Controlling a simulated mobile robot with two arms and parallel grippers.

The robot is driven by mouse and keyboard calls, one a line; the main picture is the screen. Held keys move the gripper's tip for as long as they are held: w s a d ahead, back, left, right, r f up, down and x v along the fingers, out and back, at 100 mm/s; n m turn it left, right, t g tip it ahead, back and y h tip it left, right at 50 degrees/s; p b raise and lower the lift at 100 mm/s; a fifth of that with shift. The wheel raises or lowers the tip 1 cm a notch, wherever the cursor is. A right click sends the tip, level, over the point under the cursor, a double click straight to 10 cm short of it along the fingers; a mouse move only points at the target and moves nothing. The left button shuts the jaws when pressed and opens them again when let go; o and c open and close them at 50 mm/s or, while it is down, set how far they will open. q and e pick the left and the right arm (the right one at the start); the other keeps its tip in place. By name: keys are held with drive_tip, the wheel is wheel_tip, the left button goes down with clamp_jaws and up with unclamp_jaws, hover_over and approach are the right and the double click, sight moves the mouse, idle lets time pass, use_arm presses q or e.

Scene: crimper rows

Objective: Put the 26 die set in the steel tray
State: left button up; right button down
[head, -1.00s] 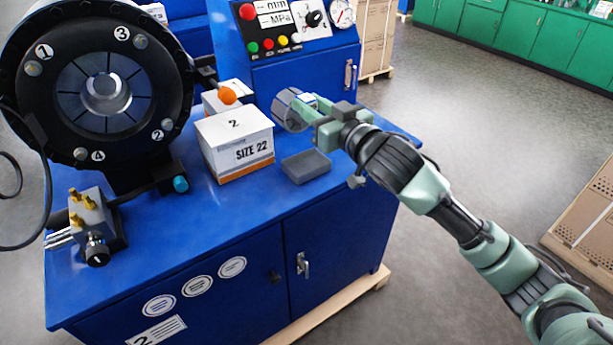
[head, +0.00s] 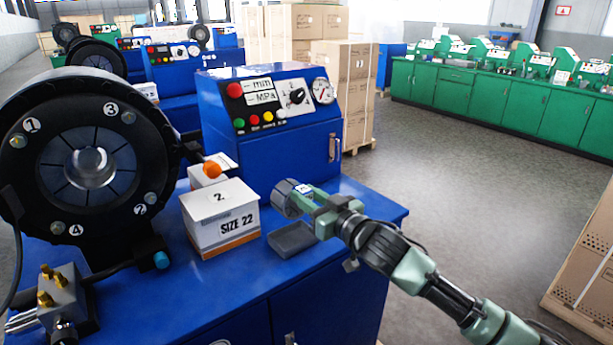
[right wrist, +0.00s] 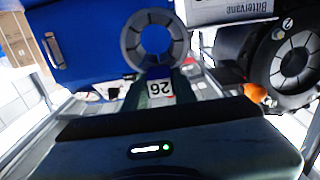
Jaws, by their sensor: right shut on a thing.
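The 26 die set (head: 284,201) is a grey segmented ring with an open centre. My right gripper (head: 306,192) is shut on it and holds it above the back right of the blue bench, behind a small dark grey tray-like thing (head: 292,238). I cannot tell whether this is the steel tray. In the right wrist view the ring (right wrist: 131,53) is beyond the fingers, and a white label (right wrist: 160,88) reads 26, upside down. My left gripper is not in view.
A white SIZE 22 box (head: 215,215) stands left of the grey thing. A crimping machine (head: 60,150) fills the left side. A blue control cabinet (head: 270,150) stands behind the bench. Bare blue bench top (head: 365,205) shows at the right.

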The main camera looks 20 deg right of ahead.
sight(297, 216)
drive_tip(key=shift+f, duration=3.9)
drive_tip(key=c, duration=1.4)
unclamp_jaws()
drive_tip(key=shift+f, duration=0.4)
drive_tip(key=shift+o, duration=1.4)
drive_tip(key=shift+s+r, duration=0.1)
drive_tip(key=b+v, duration=0.1)
drive_tip(key=v, duration=1.1)
drive_tip(key=shift+b, duration=0.4)
